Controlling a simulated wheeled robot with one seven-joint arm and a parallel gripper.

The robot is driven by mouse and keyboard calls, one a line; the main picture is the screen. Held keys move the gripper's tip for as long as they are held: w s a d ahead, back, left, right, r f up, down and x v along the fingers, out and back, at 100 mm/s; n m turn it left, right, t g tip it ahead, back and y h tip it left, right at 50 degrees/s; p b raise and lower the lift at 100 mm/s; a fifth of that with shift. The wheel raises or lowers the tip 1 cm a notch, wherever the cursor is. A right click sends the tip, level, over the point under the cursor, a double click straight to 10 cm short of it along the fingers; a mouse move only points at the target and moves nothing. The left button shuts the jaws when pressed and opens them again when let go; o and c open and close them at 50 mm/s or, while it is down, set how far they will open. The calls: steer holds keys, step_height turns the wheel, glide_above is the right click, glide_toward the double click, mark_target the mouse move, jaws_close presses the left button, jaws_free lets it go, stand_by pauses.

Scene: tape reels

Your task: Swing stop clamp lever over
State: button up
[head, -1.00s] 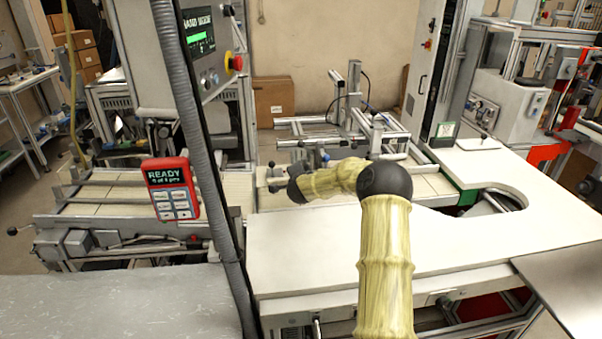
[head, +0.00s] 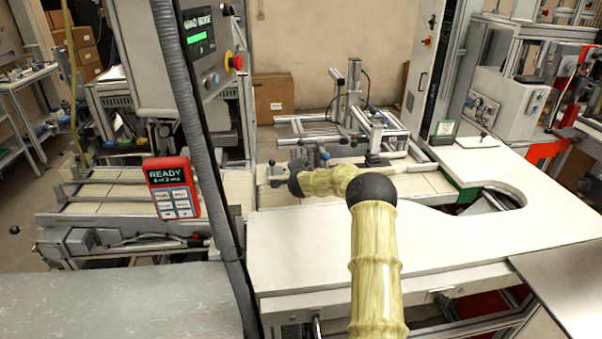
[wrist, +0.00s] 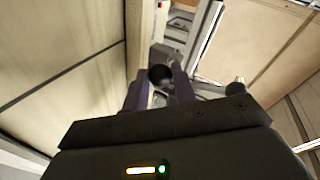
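The stop clamp lever seems to be the part with a round black knob (wrist: 160,75) in the wrist view. The knob lies between the two dark purple fingers of my gripper (wrist: 156,88), with grey metal showing in the gap below it. The fingers look apart, and I cannot tell whether either touches the knob. In the head view my gripper (head: 277,174) is small and partly hidden by my wrist, over the conveyor by the metal frame. The lever's full shape and its angle are hidden there.
A second dark knob (wrist: 235,88) stands right of my gripper. A metal rail frame (head: 350,125) stands behind the arm. A red handheld panel (head: 171,188) reads READY. A grey hose (head: 190,110) hangs at left. The white worktop (head: 320,240) is bare.

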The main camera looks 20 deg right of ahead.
jaws_close()
steer(key=shift+s+d+f+b, duration=0.1)
steer(key=shift+s+d+b, duration=0.25)
steer(key=shift+d, duration=0.5)
steer(key=o, duration=0.9)
jaws_free()
steer(key=shift+s, duration=0.1)
steer(key=shift+a, duration=0.2)
steer(key=b+v, duration=0.3)
steer(key=v, duration=1.4)
steer(key=shift+c, duration=0.2)
